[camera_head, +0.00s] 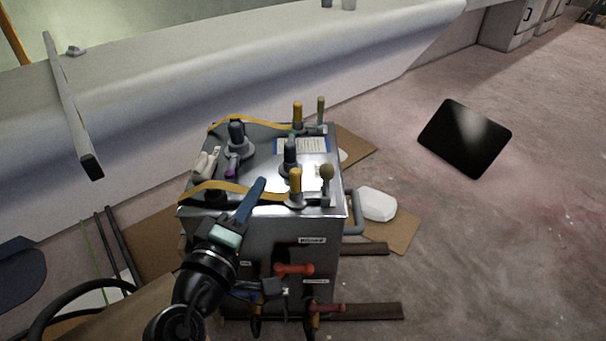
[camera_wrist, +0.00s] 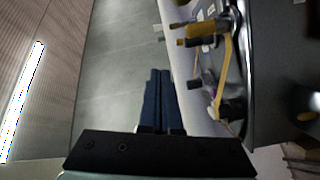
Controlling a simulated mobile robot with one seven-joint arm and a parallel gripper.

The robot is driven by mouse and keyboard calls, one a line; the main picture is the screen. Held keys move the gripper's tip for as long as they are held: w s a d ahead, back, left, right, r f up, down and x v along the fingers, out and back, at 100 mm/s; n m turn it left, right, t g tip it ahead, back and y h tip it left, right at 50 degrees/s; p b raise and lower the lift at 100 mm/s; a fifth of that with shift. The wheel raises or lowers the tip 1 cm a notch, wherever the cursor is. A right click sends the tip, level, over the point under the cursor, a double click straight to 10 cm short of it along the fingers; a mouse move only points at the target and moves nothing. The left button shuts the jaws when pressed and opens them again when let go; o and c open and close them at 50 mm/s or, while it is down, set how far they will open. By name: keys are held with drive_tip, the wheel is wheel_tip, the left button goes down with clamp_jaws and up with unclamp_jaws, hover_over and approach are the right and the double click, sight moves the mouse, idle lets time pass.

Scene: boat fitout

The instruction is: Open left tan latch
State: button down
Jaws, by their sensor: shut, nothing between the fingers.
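A metal box (camera_head: 262,180) stands on the floor, with levers and straps on its top. Two tan round-topped levers stand upright along its right edge: a near one (camera_head: 327,173) and a far one (camera_head: 320,106). I cannot tell which is called left. A yellow-orange handle stands beside each, near (camera_head: 295,182) and far (camera_head: 297,112). My gripper (camera_head: 262,182) is over the near part of the box top, left of the near yellow handle and apart from the near tan lever. Its blue fingers are together and empty, also in the wrist view (camera_wrist: 166,72).
Yellow straps (camera_head: 225,187) cross the near and far edges of the top. Dark knobs (camera_head: 290,150) stand in the middle. Red handles (camera_head: 294,269) stick out of the front. A grey side handle (camera_head: 355,212) is at the right. Open floor (camera_head: 480,240) lies to the right.

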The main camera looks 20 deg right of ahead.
sight(301, 175)
wheel_tip(301, 175, down, 6)
drive_tip(key=s+n+g+h, duration=0.1)
drive_tip(key=s+n, duration=0.1)
drive_tip(key=n, duration=0.1)
drive_tip(key=shift+s+d+f+h, duration=0.2)
drive_tip(key=shift+s+h, duration=0.05)
drive_tip(key=shift+h, duration=0.05)
drive_tip(key=shift+w+d, duration=0.1)
drive_tip(key=b+x, duration=0.3)
drive_tip(key=x, duration=0.7)
drive_tip(key=shift+w+d, duration=0.1)
drive_tip(key=shift+d, duration=0.1)
drive_tip(key=shift+d+r+b, duration=0.2)
drive_tip(key=shift+d+b, duration=0.15)
drive_tip(key=shift+d, duration=1.4)
drive_tip(key=shift+r+p, duration=0.15)
drive_tip(key=shift+p, duration=0.15)
